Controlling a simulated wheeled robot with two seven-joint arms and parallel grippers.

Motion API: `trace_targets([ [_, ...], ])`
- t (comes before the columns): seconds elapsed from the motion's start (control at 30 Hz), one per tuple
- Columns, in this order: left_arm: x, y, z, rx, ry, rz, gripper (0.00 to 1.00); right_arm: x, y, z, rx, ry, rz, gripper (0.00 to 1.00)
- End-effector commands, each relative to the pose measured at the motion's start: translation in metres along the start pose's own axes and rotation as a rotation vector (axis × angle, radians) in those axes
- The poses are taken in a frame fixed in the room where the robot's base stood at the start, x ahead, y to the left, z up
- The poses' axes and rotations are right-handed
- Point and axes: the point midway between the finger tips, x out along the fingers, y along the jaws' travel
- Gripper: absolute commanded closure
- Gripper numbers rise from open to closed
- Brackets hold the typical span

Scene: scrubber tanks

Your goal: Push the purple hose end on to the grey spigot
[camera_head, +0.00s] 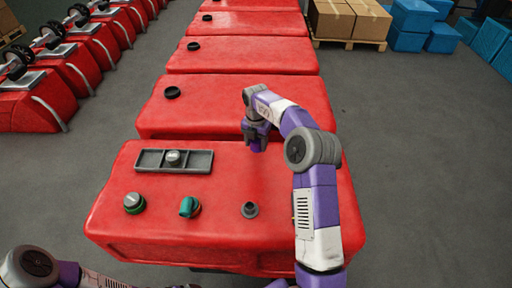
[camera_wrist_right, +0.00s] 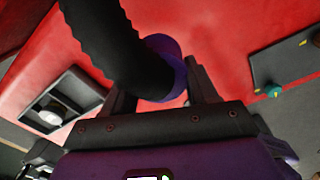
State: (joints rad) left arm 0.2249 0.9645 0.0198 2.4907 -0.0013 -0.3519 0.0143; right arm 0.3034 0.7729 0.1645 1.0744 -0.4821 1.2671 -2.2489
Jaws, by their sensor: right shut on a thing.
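The purple hose end (camera_wrist_right: 178,88) is a purple cuff on a black ribbed hose (camera_wrist_right: 105,45). My right gripper (camera_wrist_right: 163,92) is shut on it. In the head view the right gripper (camera_head: 257,133) holds the purple hose end (camera_head: 258,146) above the rear part of the near red tank. The grey spigot (camera_head: 250,209) stands upright on the front right of that tank's top, apart from the hose end and nearer to me. Nothing sits on the spigot. My left arm shows at the lower left, but its gripper is out of view.
On the near red tank (camera_head: 230,185) are a grey tray (camera_head: 202,161) with a round knob, a green-ringed cap (camera_head: 134,203) and a teal elbow fitting (camera_head: 189,207) left of the spigot. More red tanks run behind. Boxes (camera_head: 349,20) and blue crates (camera_head: 408,25) stand far right.

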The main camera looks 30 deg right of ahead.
Motion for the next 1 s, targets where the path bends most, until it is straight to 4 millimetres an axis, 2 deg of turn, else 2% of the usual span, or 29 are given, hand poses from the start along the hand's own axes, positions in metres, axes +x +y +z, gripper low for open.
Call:
trace_targets([
  [0.03, -0.009, 0.003, 0.0, 0.0, 0.0, 0.0, 0.0, -0.009, 0.0, 0.0, 0.0, 0.0, 0.001, 0.73],
  [0.1, -0.012, 0.005, 0.001, 0.0, 0.0, 0.0, 0.0, -0.012, 0.0, 0.0, 0.0, 0.0, 0.001, 0.73],
  [0.43, -0.003, 0.001, 0.0, 0.0, 0.0, 0.0, 0.0, -0.006, -0.001, -0.005, -0.002, -0.001, 0.001, 0.73],
  [0.6, 0.019, -0.007, -0.001, 0.0, 0.0, 0.0, 0.0, 0.0, -0.01, -0.03, -0.002, -0.001, 0.001, 0.73],
  [1.0, 0.05, -0.019, -0.002, 0.0, 0.0, 0.0, 0.0, 0.005, -0.028, -0.092, -0.004, -0.001, 0.001, 0.73],
])
